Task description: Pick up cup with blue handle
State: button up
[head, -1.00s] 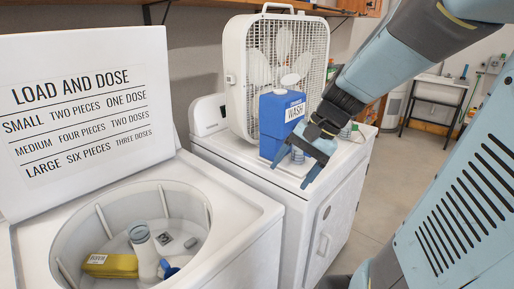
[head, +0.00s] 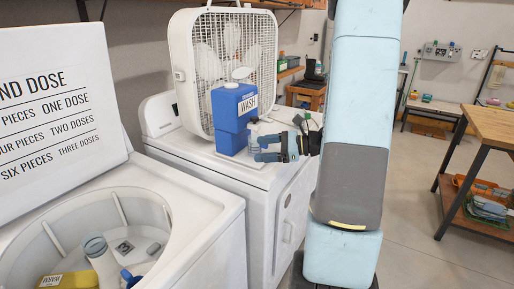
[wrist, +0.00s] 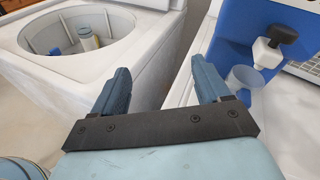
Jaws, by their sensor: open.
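A pale clear-and-white cup-like container (head: 101,263) leans inside the open washer tub (head: 60,238), with a blue part (head: 131,279) beside its base. I cannot tell whether this blue part is its handle. My gripper (head: 259,148) is open and empty at the front of that machine's top, close to this cup. The wrist view shows nothing between my fingers (wrist: 160,66).
A white box fan (head: 225,62) stands behind the jug. A yellow WASH container (head: 70,280) lies in the tub. The raised washer lid (head: 55,95) carries dosing text. A wooden table (head: 495,125) stands at right. The floor between is clear.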

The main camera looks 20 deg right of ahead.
aim_at(267, 147)
jog(key=w+d+f+m+t+h, duration=0.25)
jog(key=d+f+m+t, duration=0.4)
jog(key=d, duration=0.45)
jog(key=shift+m+h, duration=0.35)
jog(key=shift+m, duration=0.1)
jog(key=x, duration=0.8)
jog(key=shift+r, duration=0.35)
jog(key=shift+r+x, duration=0.1)
jog(key=shift+x, duration=1.35)
jog(key=shift+r+x, duration=0.15)
jog(key=shift+x, duration=1.25)
jog(key=shift+d, duration=0.1)
jog(key=c, duration=1.3)
jog(key=shift+o, duration=0.2)
jog(key=shift+r, duration=0.15)
